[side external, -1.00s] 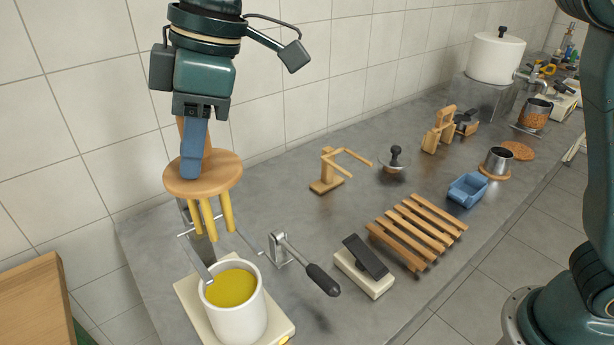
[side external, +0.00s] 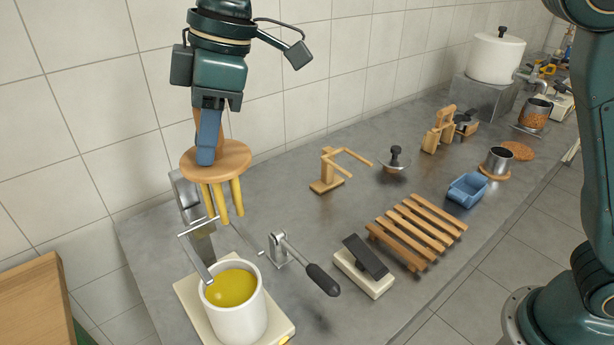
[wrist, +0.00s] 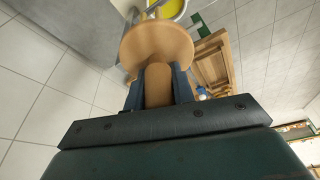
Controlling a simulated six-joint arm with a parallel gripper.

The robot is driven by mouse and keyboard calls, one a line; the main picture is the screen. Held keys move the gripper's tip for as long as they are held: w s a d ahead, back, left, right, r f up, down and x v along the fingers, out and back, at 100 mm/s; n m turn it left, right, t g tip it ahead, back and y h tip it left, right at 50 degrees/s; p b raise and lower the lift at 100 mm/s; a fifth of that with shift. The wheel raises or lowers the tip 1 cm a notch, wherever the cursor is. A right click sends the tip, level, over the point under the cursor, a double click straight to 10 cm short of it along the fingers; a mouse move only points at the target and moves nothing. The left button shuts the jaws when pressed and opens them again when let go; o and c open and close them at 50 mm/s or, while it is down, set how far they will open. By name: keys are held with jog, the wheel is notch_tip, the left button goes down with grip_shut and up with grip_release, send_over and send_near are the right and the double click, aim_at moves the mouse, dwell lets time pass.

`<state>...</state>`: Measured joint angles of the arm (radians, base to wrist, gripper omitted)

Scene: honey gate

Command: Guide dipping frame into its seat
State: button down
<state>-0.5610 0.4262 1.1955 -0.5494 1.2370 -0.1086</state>
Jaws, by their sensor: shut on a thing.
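The dipping frame is a round wooden disc (side external: 232,158) with several yellow candles (side external: 237,195) hanging below it. My gripper (side external: 207,160) is shut on its upright wooden handle, and one blue finger hides most of the handle. In the wrist view the handle (wrist: 158,90) stands between both fingers, with the disc (wrist: 155,42) beyond. The frame hangs roughly level above and behind the white pot (side external: 240,323) of yellow liquid (side external: 232,287). The candle ends are clear of the liquid. A wooden stand with two prongs (side external: 328,172) is to the right; I cannot tell which part is the seat.
A metal bracket (side external: 193,215) rises behind the pot, close to the candles. A crank with a black handle (side external: 318,280), a dark pedal block (side external: 364,263) and a slatted wooden rack (side external: 420,232) stand to the right. Bare counter lies around the pronged stand.

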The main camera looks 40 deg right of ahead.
jog(key=w+d+f, duration=0.3)
jog(key=w+d, duration=0.3)
jog(key=d, duration=0.4)
jog(key=w+d+f, duration=0.3)
jog(key=w+d, duration=0.3)
jog(key=d, duration=0.3)
jog(key=w+d+f, duration=0.1)
jog(key=d+f, duration=0.1)
jog(key=d, duration=0.8)
jog(key=w+d+f, duration=0.1)
jog(key=d+f, duration=0.2)
jog(key=d, duration=0.7)
jog(key=shift+d, duration=0.2)
jog(key=shift+f, duration=0.3)
notch_tip(320, 180, down, 9)
jog(key=shift+f, duration=1.55)
dwell(1.6)
